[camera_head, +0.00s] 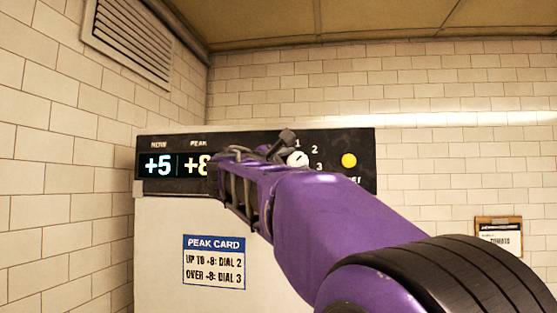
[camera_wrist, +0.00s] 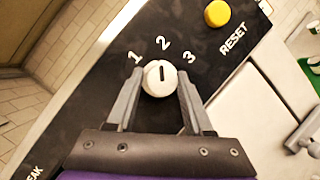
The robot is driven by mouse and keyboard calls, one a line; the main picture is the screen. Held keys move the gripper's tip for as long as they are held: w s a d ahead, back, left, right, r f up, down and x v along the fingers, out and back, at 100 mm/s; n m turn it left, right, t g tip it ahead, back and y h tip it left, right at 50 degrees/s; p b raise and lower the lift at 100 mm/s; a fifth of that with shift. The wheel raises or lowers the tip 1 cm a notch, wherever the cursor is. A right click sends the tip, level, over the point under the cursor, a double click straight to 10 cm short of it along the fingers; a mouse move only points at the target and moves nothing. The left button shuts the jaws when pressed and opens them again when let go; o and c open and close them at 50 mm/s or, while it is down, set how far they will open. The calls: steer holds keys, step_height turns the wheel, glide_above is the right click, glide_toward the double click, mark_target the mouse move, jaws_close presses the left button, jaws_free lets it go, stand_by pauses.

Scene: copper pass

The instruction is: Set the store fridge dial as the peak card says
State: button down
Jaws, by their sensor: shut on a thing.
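The white round dial (camera_wrist: 160,78) is on the black fridge panel (camera_head: 259,139). In the wrist view its dark mark points toward the 2, between 1 and 3. My gripper (camera_wrist: 157,92) is shut on the dial, one finger on each side. In the head view my purple arm and gripper (camera_head: 286,146) cover part of the dial (camera_head: 297,159). The NOW display (camera_head: 158,166) reads +5. The PEAK display (camera_head: 195,166) looks like +8, its right edge hidden by my gripper.
A yellow button (camera_head: 349,161) marked RESET is right of the dial; it also shows in the wrist view (camera_wrist: 217,13). A clipboard notice (camera_head: 499,237) hangs on the tiled wall at right. A vent (camera_head: 131,38) is high on the left wall.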

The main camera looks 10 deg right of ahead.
steer(key=shift+d+m+g, duration=0.1)
steer(key=shift+m+g, duration=0.2)
steer(key=shift+m, duration=0.4)
steer(key=c, duration=0.6)
jaws_free()
steer(key=shift+o, duration=1.3)
steer(key=shift+w+d, duration=0.1)
steer(key=shift+w, duration=0.05)
